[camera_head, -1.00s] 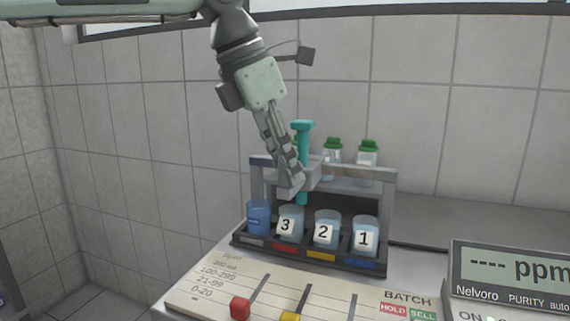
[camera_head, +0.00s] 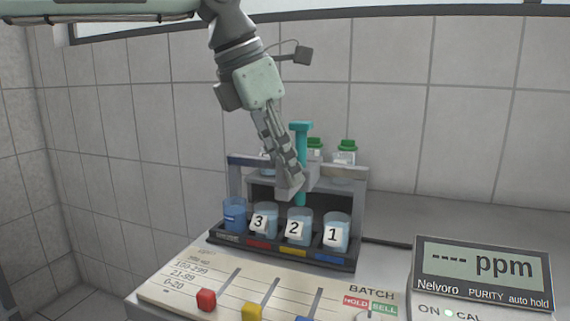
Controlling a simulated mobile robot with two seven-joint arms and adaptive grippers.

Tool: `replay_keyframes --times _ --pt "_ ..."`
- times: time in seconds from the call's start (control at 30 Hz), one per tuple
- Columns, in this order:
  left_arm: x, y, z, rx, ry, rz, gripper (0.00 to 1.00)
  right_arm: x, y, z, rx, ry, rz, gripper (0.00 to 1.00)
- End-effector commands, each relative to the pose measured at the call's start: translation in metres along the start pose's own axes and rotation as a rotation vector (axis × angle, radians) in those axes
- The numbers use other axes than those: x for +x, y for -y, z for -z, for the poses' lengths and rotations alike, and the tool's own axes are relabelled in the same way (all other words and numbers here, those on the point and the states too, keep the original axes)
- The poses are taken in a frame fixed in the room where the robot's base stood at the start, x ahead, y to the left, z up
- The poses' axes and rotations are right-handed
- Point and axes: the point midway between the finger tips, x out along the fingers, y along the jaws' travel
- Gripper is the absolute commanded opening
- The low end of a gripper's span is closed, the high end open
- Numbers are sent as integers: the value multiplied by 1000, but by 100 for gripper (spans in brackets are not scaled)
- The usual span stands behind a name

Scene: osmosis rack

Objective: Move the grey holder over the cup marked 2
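The grey holder (camera_head: 312,175) is a small grey block around a teal upright plunger-like tube (camera_head: 301,143) with a wide top. My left gripper (camera_head: 290,178) comes down from above and its fingers are shut on the holder's left side, partly hiding it. The tube's lower end shows just above the cup marked 2 (camera_head: 298,228) and lines up with it in the picture. Exact depth is hard to tell. The cup marked 3 (camera_head: 264,222) stands to its left and the cup marked 1 (camera_head: 336,235) to its right. My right gripper is not in view.
A plain blue cup (camera_head: 235,214) stands left of cup 3 in the dark rack (camera_head: 345,263). Green-capped bottles (camera_head: 345,152) stand on the rack's upper shelf, behind the holder. A slider panel (camera_head: 190,272) lies in front, and a ppm meter (camera_head: 484,275) stands right.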

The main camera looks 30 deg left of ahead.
Motion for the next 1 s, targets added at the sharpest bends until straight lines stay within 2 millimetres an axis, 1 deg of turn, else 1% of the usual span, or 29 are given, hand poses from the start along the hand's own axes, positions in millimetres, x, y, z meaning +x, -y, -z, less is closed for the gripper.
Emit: replay_keyframes --times 0.03,0.1,0.37,0.47,0.57,0.67,0.8,0.9,1.0 --pt "0 0 0 0 0 0 35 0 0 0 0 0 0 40" --pt "0 0 0 0 -1 0 42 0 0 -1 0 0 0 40" --pt "0 0 1 0 -2 1 42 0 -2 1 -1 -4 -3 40" --pt "-4 0 0 0 -1 0 42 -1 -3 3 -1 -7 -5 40" --pt "-16 0 0 1 0 -1 42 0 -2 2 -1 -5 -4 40" --pt "-36 0 -1 0 3 -2 42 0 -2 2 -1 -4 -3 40" --pt "-67 0 -1 0 3 -3 42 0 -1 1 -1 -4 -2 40" --pt "-87 0 0 -1 1 -2 42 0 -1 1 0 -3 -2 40" --pt "-102 0 0 0 1 -1 42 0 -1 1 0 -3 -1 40"
